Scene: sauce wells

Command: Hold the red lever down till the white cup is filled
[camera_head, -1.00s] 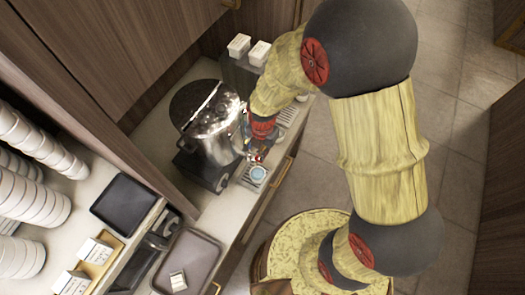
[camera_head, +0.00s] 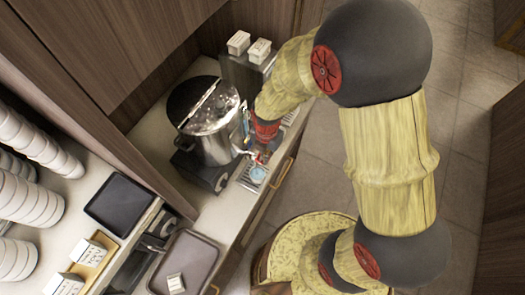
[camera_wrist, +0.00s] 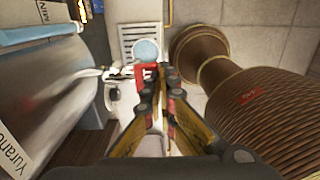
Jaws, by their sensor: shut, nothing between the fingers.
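The white cup (camera_head: 257,174) stands on a drip tray under the tap of the steel urn. A pale blue surface fills the round of its mouth, which shows also in the wrist view (camera_wrist: 146,50); its exact level is unclear. The red lever (camera_wrist: 146,69) is at the tap, between the urn and my fingertips. My gripper (camera_wrist: 161,74) is shut and empty, with its tips right beside the lever; I cannot tell whether they touch it. In the head view my gripper (camera_head: 262,150) is small and partly hidden by my arm.
The steel urn (camera_head: 215,130) stands on a dark base left of my gripper. The slatted drip tray (camera_wrist: 128,37) lies under the cup. Trays (camera_head: 120,205) and stacked white bowls (camera_head: 35,200) are at the lower left. The floor (camera_head: 460,130) at right is open.

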